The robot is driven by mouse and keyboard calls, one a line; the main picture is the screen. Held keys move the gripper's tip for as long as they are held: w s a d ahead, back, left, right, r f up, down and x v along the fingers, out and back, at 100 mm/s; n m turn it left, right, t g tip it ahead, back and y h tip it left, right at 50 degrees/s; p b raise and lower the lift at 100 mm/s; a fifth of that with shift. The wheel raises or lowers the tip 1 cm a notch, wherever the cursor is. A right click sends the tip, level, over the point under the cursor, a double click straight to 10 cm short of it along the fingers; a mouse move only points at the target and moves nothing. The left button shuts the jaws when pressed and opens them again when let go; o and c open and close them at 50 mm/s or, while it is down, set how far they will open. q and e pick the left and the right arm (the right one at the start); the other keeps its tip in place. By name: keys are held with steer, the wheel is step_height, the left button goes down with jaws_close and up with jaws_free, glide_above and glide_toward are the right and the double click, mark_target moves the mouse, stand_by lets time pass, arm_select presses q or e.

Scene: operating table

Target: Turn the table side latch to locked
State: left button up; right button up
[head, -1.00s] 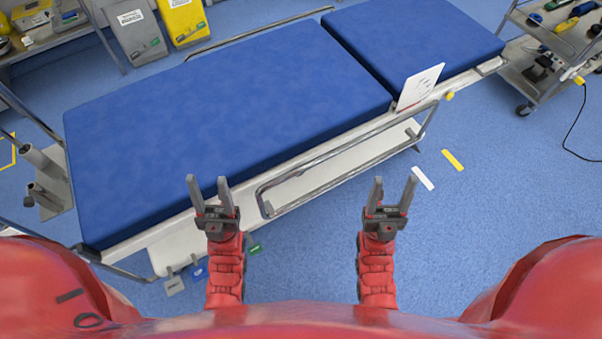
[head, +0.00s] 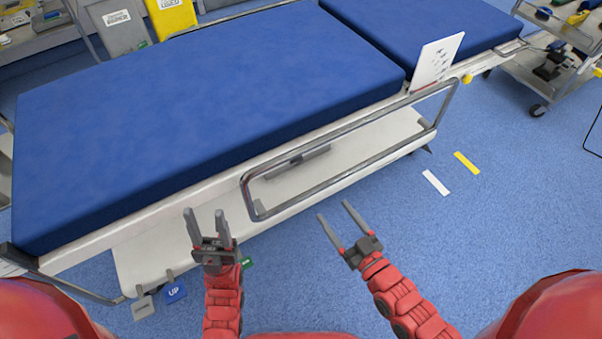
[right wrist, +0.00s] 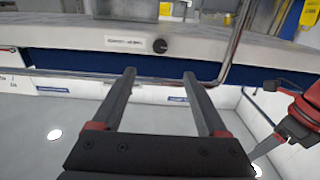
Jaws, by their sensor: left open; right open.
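The operating table has a blue mattress (head: 200,110) and a white side frame (head: 150,208). In the right wrist view a dark round knob (right wrist: 160,46) sits beside a white label (right wrist: 124,43) on a pale side surface; the label is too blurred to read. I cannot tell the knob's setting or whether it is the latch. In the head view a yellow knob (head: 467,79) shows on the table side near the white card. My right gripper (head: 333,210) is open and empty, angled toward the side rail. My left gripper (head: 204,212) is open and empty, left of the rail.
A metal side rail (head: 345,178) juts out along the table's near side. A white marked card (head: 437,62) stands at the table edge. Blue (head: 175,292) and green pedals hang low at left. A loaded cart (head: 565,60) stands at back right.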

steer(key=b+x, duration=0.3)
steer(key=b, duration=0.1)
glide_toward(298, 162)
steer(key=x, duration=0.8)
steer(key=shift+w+a, duration=0.1)
steer(key=shift+a, duration=0.05)
jaws_close()
stand_by(0.3)
